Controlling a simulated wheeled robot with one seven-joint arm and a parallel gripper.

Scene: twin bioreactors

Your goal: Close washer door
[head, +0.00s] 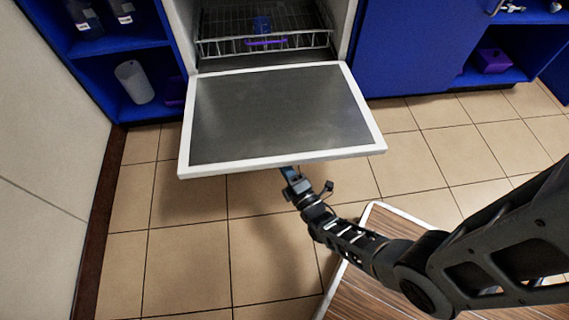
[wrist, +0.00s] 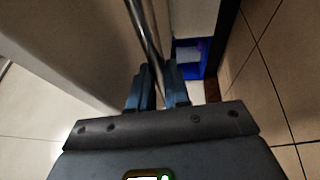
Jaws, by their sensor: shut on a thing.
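The washer door (head: 280,115) is open and lies about flat, hinged at the washer's lower front edge. It has a dark grey inner panel with a white rim. My gripper (head: 288,173) reaches under the door's near edge, which hides the fingertips in the head view. In the wrist view my gripper (wrist: 160,75) is shut on a metal bar handle (wrist: 143,30) that runs along the door's outer face (wrist: 75,50). The washer (head: 350,25) is open at the front, with a wire rack (head: 220,46) inside.
Tiled floor (head: 265,250) is free below the door.

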